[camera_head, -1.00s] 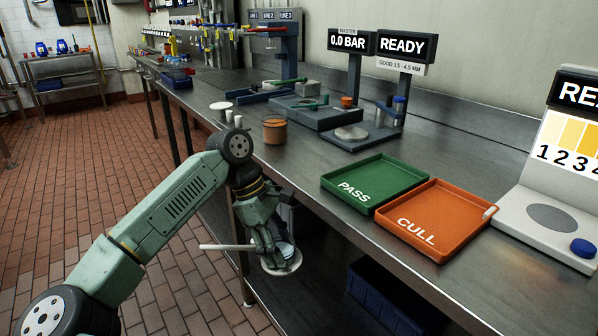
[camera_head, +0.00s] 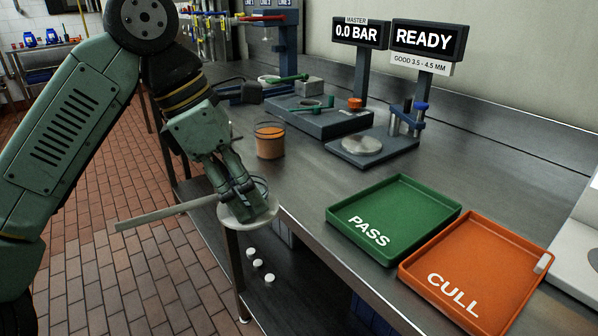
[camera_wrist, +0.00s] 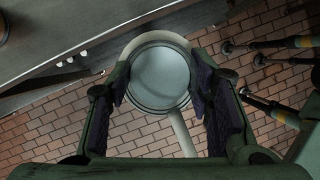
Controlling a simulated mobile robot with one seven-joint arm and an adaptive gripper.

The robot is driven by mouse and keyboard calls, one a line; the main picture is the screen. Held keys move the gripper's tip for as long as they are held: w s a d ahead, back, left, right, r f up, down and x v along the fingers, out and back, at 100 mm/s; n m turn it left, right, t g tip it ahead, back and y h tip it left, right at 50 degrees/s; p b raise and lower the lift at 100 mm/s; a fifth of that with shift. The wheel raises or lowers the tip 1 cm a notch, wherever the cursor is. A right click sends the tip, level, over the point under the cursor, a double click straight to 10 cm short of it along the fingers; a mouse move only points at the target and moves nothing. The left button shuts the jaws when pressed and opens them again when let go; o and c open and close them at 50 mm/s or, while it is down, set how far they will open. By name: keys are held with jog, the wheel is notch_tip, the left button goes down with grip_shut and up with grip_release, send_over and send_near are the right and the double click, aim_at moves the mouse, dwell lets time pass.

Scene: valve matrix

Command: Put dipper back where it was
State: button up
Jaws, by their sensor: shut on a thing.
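The dipper has a pale round cup (camera_head: 247,213) and a long straight handle (camera_head: 160,214). My gripper (camera_head: 245,190) is shut on the cup part, with its fingers pointing down. In the head view it hangs in front of the counter's left front edge, with the handle reaching left over the floor. In the wrist view the cup (camera_wrist: 160,76) lies between both fingers (camera_wrist: 163,95), and its handle (camera_wrist: 183,133) runs down the picture. The fingers hide part of the cup in the head view. I cannot tell which place the dipper came from.
On the steel counter (camera_head: 300,185) stand an orange-brown pot (camera_head: 269,143), a green PASS tray (camera_head: 394,222) and an orange CULL tray (camera_head: 473,272). Gauge stations (camera_head: 365,148) stand behind. Small white pieces (camera_head: 257,263) show below the counter edge; their support is unclear. Tiled floor is open at left.

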jog(key=w+d+p, duration=0.1)
jog(key=w+d, duration=0.1)
jog(key=w, duration=0.2)
jog(key=w+d+p, duration=0.1)
jog(key=w+d, duration=0.2)
jog(key=w, duration=0.2)
jog(key=w+d+f+p, duration=0.1)
jog(key=w+d+p, duration=0.1)
jog(key=w, duration=0.2)
jog(key=shift+w+d, duration=0.2)
jog(key=shift+w, duration=0.2)
jog(key=shift+w+d+f+p, duration=0.15)
jog(key=shift+f+p, duration=0.15)
jog(key=shift+f, duration=1.8)
jog(key=o, duration=1.2)
jog(key=shift+o, duration=0.2)
jog(key=shift+r, duration=0.1)
jog(key=shift+r, duration=0.25)
jog(key=v, duration=1.1)
jog(key=shift+a+r, duration=0.25)
jog(key=shift+r, duration=0.05)
jog(key=shift+d, duration=0.1)
